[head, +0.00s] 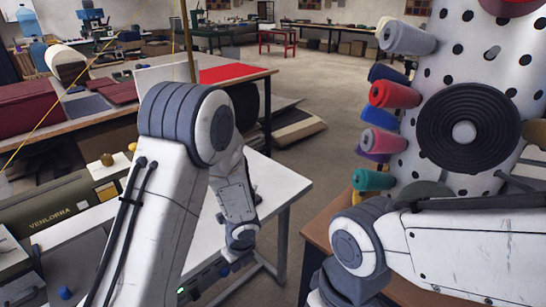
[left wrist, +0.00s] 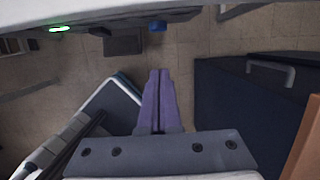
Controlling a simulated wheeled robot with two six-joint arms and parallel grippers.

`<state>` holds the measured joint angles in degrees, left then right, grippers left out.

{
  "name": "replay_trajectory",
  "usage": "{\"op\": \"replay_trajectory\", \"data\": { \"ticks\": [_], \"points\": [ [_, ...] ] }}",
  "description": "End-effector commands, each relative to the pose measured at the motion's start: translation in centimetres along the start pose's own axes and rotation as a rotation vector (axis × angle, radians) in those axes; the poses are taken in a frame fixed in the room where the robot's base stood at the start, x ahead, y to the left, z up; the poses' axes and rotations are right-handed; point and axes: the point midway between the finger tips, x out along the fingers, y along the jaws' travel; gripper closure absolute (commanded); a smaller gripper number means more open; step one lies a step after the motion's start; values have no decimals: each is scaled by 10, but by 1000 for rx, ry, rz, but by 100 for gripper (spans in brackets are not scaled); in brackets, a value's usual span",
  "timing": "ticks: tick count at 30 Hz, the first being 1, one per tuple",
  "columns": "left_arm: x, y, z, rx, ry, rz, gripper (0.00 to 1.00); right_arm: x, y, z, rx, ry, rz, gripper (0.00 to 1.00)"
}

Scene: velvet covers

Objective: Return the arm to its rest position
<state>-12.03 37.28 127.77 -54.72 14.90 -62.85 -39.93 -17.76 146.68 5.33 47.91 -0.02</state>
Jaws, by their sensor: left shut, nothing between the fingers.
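My left arm rises in the head view, bends at a grey-ringed elbow and hangs down over the front of a white table (head: 285,187). My left gripper (left wrist: 158,76) shows in the left wrist view as two purple fingers shut together with nothing between them. It points at the tiled floor (left wrist: 200,70), with free space around its fingertips. In the head view the gripper is mostly hidden below the wrist. My right arm shows at the lower right of the head view, bent at its joint, and its gripper is out of view.
A white perforated rack (head: 421,91) with coloured rolls stands at the right. A green Venlorra machine (head: 60,218) is at the left. Behind is a bench with a red sheet (head: 230,73). In the left wrist view, a dark blue case (left wrist: 235,100) lies right of the fingers.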

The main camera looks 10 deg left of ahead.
Motion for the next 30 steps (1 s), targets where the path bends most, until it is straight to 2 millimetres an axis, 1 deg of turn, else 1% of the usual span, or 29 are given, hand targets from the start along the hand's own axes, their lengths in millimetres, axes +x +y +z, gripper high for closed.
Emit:
{"op": "replay_trajectory", "data": {
  "ticks": [2,4,5,6,8,9,11,12,14,15,18,21,24,27,30],
  "points": [
    [-12,-2,-1,-43,-10,-6,100,-2,0,0,0,0,0,100],
    [-34,-3,-3,-141,-23,-13,100,-4,0,0,0,0,0,100],
    [-47,-4,-6,-199,-28,-18,100,-6,0,0,0,0,0,100],
    [-66,-3,-10,-292,-34,-24,100,-8,-1,0,0,0,0,100],
    [-98,2,-20,-457,-33,-33,100,-11,-1,-1,0,0,0,100],
    [-119,7,-29,-575,-25,-36,100,-14,-1,-1,0,0,0,100],
    [-149,17,-45,-751,-1,-34,100,-17,-1,-1,0,0,0,100],
    [-168,26,-57,-866,22,-28,100,-19,-1,-1,0,0,0,100],
    [-193,39,-77,-1029,64,-10,100,-22,-2,-1,0,0,0,100],
    [-208,50,-90,-1129,95,8,100,-23,-2,-1,0,0,0,100],
    [-238,73,-120,-1336,173,68,100,-27,-2,-2,0,0,0,100],
    [-258,92,-143,-1476,233,134,100,-29,-2,-2,0,0,0,100],
    [-268,104,-157,-1555,268,183,100,-30,-2,-2,0,0,0,100],
    [-272,108,-164,-1587,280,206,100,-30,-2,-2,0,0,0,100],
    [-272,109,-164,-1593,281,210,100,-30,-2,-2,0,0,0,100]
  ]
}}
